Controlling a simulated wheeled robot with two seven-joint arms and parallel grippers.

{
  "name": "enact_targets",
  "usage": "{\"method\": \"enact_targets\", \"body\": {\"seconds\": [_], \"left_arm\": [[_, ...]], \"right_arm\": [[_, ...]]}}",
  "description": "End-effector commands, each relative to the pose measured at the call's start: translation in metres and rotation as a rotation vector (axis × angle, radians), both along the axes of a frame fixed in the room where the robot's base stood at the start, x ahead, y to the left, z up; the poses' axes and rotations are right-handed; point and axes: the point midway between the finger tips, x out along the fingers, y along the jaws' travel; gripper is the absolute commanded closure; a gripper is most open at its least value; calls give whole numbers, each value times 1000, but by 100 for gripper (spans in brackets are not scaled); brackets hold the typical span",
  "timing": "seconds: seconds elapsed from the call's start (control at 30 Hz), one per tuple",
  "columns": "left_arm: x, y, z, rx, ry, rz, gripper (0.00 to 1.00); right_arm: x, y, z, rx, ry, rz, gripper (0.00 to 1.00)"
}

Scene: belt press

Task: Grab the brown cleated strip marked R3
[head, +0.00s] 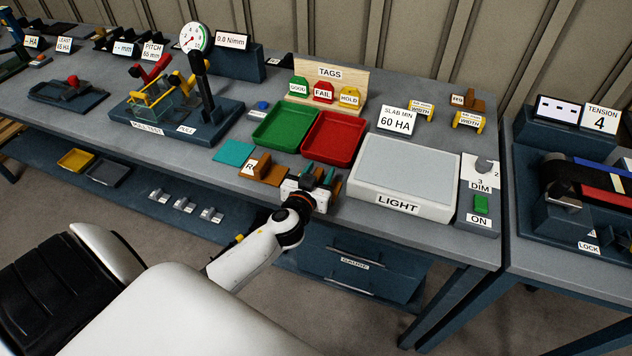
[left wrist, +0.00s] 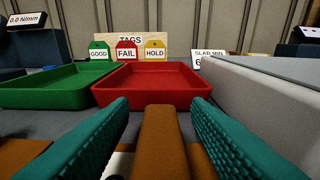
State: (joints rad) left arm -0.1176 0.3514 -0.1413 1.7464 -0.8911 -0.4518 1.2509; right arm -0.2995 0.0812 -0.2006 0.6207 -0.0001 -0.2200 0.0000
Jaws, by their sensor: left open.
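A brown cleated strip (head: 276,175) lies on the bench in front of the green tray. Its white label shows an R; the rest of the marking is unreadable. My left gripper (head: 319,177) is at the bench's front edge, just right of the label. In the left wrist view, its two teal fingers (left wrist: 160,135) stand apart on either side of an upright brown cleat (left wrist: 162,145). Gaps show between the cleat and both fingers. The cleat's lower part is out of frame, and I cannot tell which strip it belongs to. My right gripper is not in view.
A green tray (head: 262,142) and red tray (head: 358,130) stand behind the gripper. The light box (head: 350,197) is close on its right. A teal sheet (head: 233,152) lies at left. The TAGS stand (head: 330,72) is behind the trays.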

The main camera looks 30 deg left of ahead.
Motion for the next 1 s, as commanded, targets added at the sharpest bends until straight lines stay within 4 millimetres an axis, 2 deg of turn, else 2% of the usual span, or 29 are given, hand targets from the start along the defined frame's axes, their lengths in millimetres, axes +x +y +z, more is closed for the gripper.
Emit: {"method": "enact_targets", "body": {"seconds": [0.1, 0.37, 0.67, 0.77, 1.0], "left_arm": [[0, 0, 0, 0, 0, 0, 58], [-1, 0, 0, 0, 0, 0, 100], [-1, 0, 4, 0, -2, 0, 100], [0, 0, 16, 0, -3, 1, 100], [0, 0, 64, 0, -5, -1, 100]], "right_arm": [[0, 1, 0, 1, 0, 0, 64], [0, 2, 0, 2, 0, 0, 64], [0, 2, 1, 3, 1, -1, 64], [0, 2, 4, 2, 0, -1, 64], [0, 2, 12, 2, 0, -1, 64]]}}
